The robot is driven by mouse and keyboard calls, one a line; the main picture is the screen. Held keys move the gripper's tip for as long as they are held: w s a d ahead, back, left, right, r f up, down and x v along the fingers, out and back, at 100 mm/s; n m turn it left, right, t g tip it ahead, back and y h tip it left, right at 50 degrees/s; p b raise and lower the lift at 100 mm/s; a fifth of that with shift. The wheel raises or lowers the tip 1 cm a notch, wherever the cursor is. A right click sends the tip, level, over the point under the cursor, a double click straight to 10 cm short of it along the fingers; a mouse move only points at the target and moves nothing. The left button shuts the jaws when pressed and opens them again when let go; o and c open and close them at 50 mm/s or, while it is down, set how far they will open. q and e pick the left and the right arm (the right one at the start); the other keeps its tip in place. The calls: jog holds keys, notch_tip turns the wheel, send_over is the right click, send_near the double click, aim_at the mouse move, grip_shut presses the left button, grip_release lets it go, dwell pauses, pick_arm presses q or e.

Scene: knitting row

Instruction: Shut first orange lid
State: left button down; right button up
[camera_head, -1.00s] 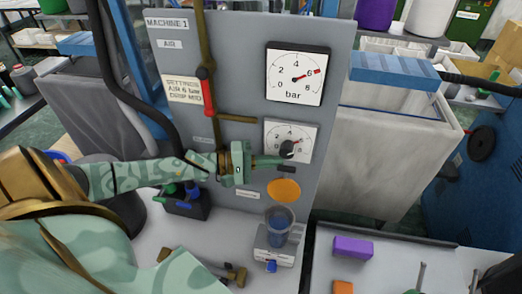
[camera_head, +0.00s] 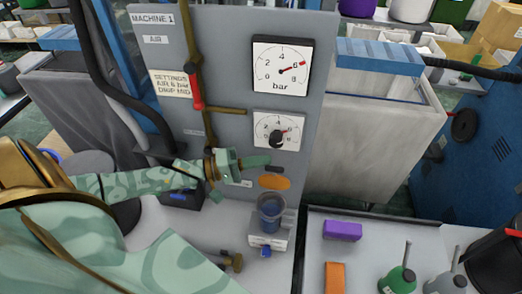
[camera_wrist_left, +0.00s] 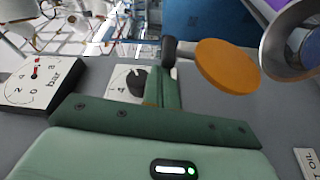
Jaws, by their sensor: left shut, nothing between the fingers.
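The orange lid (camera_head: 275,183) stands raised off the clear bowl (camera_head: 271,212), at its back against the grey panel, and looks tilted. The bowl is open at the top and holds something bluish. My left gripper (camera_head: 264,161) is shut and empty, just above the lid and below the lower gauge. In the left wrist view the shut fingers (camera_wrist_left: 165,88) point at a small dark block (camera_wrist_left: 169,51) beside the orange lid (camera_wrist_left: 228,66). The bowl (camera_wrist_left: 291,42) shows beyond the lid. I cannot tell whether the fingers touch anything. My right gripper is out of view.
The panel carries an upper gauge (camera_head: 281,68), a lower gauge with a black knob (camera_head: 276,137) and a red valve handle (camera_head: 197,92). A purple block (camera_head: 342,231), an orange block (camera_head: 334,277) and a green oil can (camera_head: 397,281) stand on the right bench.

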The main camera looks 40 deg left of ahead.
pick_arm(q)
jog(key=s+d+f+m+g+h+b, duration=0.1)
jog(key=s+d+f+m+h+b, duration=0.1)
jog(key=s+f+m+b, duration=0.3)
jog(key=s+d+f+m+g+h+b, duration=0.2)
jog(key=s+d+f+m+h+b, duration=0.1)
jog(key=m, duration=1)
jog(key=shift+s+d+f+h+b, duration=0.15)
jog(key=shift+s+f+h+b, duration=0.35)
jog(key=shift+s+f+b, duration=0.95)
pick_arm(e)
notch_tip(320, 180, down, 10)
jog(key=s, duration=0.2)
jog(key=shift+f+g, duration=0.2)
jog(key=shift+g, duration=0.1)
pick_arm(q)
jog(key=shift+s+f, duration=0.1)
jog(key=shift+f, duration=0.25)
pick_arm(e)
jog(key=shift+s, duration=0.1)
pick_arm(q)
jog(key=shift+f, duration=0.1)
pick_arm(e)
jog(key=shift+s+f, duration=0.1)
